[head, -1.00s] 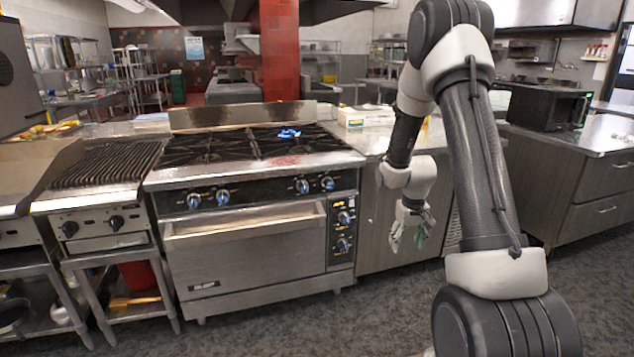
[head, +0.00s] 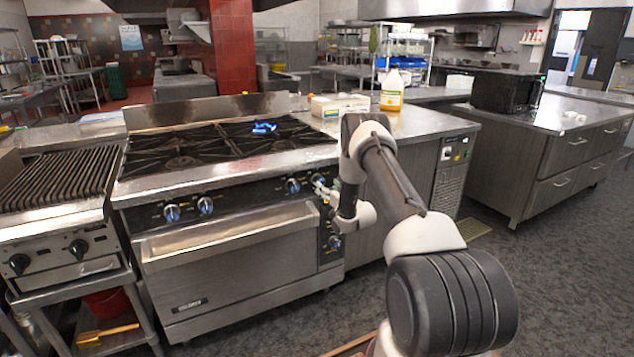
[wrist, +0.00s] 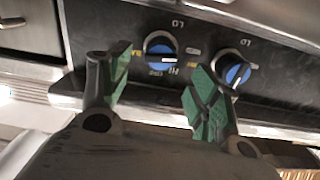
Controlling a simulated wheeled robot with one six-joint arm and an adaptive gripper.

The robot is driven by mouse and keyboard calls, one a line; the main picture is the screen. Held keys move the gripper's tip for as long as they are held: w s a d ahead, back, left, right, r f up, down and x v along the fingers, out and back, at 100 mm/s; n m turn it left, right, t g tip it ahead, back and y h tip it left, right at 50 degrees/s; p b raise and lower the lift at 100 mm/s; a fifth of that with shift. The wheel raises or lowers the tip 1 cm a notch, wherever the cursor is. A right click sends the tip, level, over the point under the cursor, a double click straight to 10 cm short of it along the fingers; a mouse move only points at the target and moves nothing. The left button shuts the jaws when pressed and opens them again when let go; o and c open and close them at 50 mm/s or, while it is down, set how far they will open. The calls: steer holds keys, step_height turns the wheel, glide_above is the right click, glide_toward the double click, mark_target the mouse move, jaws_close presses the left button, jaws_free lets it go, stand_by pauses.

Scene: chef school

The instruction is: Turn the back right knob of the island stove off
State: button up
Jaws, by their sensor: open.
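The island stove (head: 225,215) stands left of my arm in the head view. A blue flame (head: 264,128) burns on its back right burner. Two blue-faced knobs, a left one (head: 293,186) and a right one (head: 318,180), sit on the right of its front panel. My gripper (head: 325,190) is at that panel, close to the right one. In the wrist view my gripper (wrist: 158,68) is open, with green pads. One knob (wrist: 160,48) lies ahead between the fingers, and another knob (wrist: 236,73) is beside the right finger. The panel lettering appears upside down there. I cannot tell whether the pads touch a knob.
Two more knobs (head: 172,213) are on the stove's left side. A grill (head: 60,175) adjoins it on the left. A counter (head: 415,125) on the right holds a jug (head: 392,90) and a white box (head: 340,105). Floor is open at the lower right.

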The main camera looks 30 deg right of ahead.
mark_target(322, 182)
steer(key=w, duration=0.7)
steer(key=shift+w+a, duration=0.1)
steer(key=shift+w, duration=0.1)
steer(key=shift+c, duration=0.3)
steer(key=c, duration=0.9)
